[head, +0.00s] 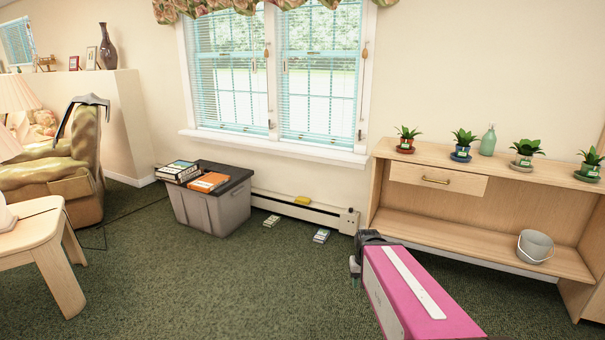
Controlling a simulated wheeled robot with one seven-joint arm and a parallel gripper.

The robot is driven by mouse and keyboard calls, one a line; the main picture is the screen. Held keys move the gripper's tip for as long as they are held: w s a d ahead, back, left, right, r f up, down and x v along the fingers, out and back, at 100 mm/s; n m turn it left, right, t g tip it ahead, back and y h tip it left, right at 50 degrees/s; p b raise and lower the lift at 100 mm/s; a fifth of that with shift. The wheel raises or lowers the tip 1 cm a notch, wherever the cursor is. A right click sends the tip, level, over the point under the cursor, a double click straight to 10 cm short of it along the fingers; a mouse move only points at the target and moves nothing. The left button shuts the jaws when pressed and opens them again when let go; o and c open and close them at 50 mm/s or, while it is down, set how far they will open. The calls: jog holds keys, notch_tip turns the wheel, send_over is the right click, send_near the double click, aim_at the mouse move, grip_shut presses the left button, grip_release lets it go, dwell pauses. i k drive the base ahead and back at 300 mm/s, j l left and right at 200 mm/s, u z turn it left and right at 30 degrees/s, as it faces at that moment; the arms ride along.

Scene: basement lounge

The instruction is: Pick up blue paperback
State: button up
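A small item with a white top and a blue side (321,236), possibly the blue paperback, lies on the green carpet near the baseboard heater. It is too small to tell for sure. My gripper (356,268) is at the end of my pink arm, low in the middle right of the head view. It appears right of and nearer than the blue-sided item, apart from it. The arm hides most of the gripper, so its opening does not show.
A grey bin with a dark lid (212,208) bears a book stack (178,171) and an orange book (208,182). Another small item (271,221) lies on the floor; a yellow one (302,200) is at the heater. A wooden shelf unit (470,225) stands right. Front carpet is clear.

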aim_at(323, 236)
jog(key=i+j+u, duration=0.2)
jog(key=u, duration=0.2)
jog(key=i+u, duration=0.7)
jog(key=u, duration=0.15)
jog(key=i+l+u, duration=0.1)
jog(key=i+u, duration=0.8)
jog(key=i, duration=1.15)
jog(key=i+z, duration=0.35)
jog(key=i+j+z, duration=0.1)
jog(key=z, duration=0.3)
jog(key=i+j+z, duration=0.15)
jog(key=z, duration=0.2)
jog(key=i+z, duration=0.1)
jog(key=z, duration=3.4)
